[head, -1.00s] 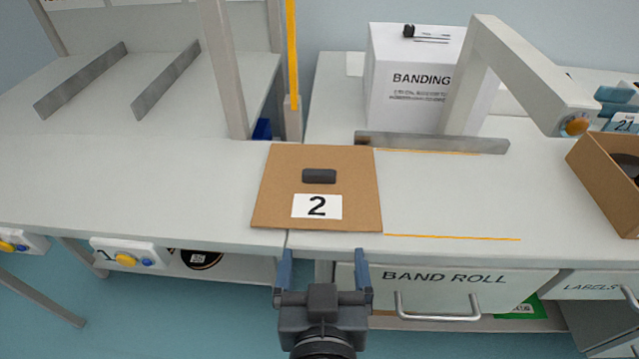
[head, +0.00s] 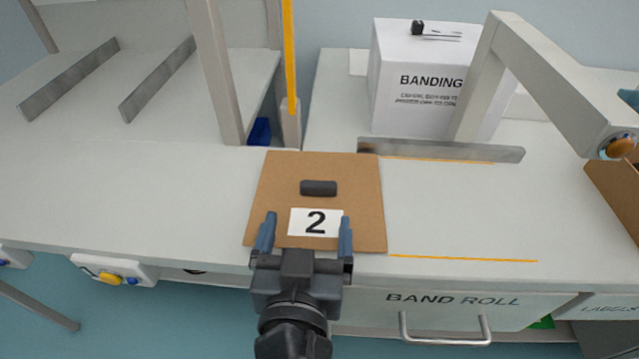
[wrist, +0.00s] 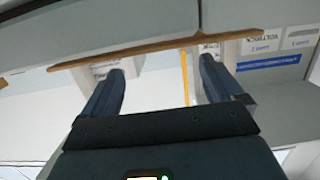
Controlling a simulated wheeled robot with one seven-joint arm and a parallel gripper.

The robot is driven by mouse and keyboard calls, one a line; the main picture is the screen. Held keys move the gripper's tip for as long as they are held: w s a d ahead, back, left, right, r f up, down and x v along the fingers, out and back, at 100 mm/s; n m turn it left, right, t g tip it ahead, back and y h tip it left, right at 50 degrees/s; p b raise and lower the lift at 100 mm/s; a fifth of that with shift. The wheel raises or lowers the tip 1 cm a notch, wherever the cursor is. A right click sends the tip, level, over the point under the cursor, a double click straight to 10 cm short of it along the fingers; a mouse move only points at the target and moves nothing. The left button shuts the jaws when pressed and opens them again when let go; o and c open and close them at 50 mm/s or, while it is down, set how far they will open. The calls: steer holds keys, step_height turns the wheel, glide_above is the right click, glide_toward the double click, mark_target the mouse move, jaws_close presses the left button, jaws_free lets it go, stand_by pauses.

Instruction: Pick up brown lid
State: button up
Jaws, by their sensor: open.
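The brown lid (head: 358,195) is a flat square board lying on the white worktop, its front side near the table's front edge. It has a dark handle block (head: 318,188) in its middle and a white label with a black 2 (head: 316,222) in front of that. My gripper (head: 308,218) is open and empty, with its two blue fingers over the front part of the lid on either side of the label, short of the handle. In the wrist view the lid shows edge-on as a thin brown strip (wrist: 130,49) beyond the fingers (wrist: 160,72). The handle cannot be made out there.
A white BANDING box (head: 415,85) stands behind a metal rail (head: 440,149). A grey arched frame (head: 560,85) rises at the right, with an open brown box (head: 610,190) beside it. A post (head: 220,75) and yellow pole stand behind the lid. Worktop right of the lid is clear.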

mark_target(318, 190)
steer(key=w, duration=0.5)
steer(key=w+d+f+p, duration=0.1)
steer(key=w, duration=0.1)
steer(key=shift+w, duration=0.25)
steer(key=c, duration=1.1)
steer(key=shift+s, duration=0.1)
steer(key=shift+c, duration=0.2)
